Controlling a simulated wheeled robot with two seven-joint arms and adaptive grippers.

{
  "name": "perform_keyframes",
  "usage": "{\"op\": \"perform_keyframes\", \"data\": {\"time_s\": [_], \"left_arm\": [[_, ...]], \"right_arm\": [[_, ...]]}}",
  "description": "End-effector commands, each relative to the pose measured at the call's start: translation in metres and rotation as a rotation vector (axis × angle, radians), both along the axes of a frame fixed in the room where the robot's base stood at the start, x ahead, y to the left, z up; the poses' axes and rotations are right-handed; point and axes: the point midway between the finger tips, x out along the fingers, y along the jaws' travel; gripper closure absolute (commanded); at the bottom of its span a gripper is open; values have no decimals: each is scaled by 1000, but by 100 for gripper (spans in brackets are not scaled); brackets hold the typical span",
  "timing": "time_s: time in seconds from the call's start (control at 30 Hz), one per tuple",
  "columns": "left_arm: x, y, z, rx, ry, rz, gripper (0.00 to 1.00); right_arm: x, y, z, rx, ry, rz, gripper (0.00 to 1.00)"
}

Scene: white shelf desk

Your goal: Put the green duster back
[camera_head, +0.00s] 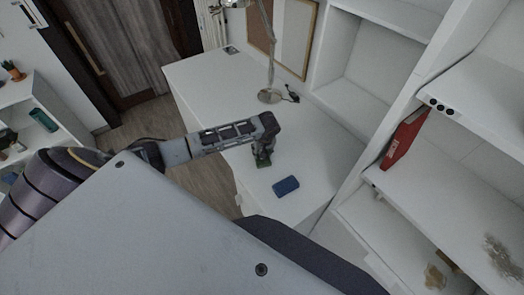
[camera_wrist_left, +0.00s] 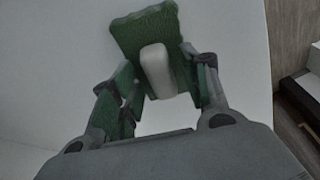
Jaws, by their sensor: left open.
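The green duster (camera_wrist_left: 140,30) lies on the white desk, with a pale grip (camera_wrist_left: 157,70) on its upper side. In the left wrist view it is ahead of my left gripper (camera_wrist_left: 160,92), and the pale grip is partly between the two open fingers. I cannot tell whether the fingers touch it. In the head view my left gripper (camera_head: 264,158) points down at the desk, and the duster is largely hidden there among the green-looking fingers. My right gripper is not in view.
A blue block (camera_head: 286,186) lies on the white desk (camera_head: 325,165) close to my left gripper. A lamp (camera_head: 270,95) stands at the back of the desk. White shelves (camera_head: 450,190) with a red box (camera_head: 403,138) rise on the right. The desk's right part is clear.

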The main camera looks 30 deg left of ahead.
Motion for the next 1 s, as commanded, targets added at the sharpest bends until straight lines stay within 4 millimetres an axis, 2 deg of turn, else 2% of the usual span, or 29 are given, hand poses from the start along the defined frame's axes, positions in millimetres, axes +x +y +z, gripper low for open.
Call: {"op": "perform_keyframes", "data": {"time_s": [0.27, 0.43, 1.0], "left_arm": [[-1, -1, 6, 0, 0, 0, 54], [-3, -4, 19, -1, 0, 0, 54], [-14, -20, 95, -1, -1, -1, 54]], "right_arm": [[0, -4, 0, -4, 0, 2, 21], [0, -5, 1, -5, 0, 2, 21], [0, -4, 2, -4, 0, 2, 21]]}}
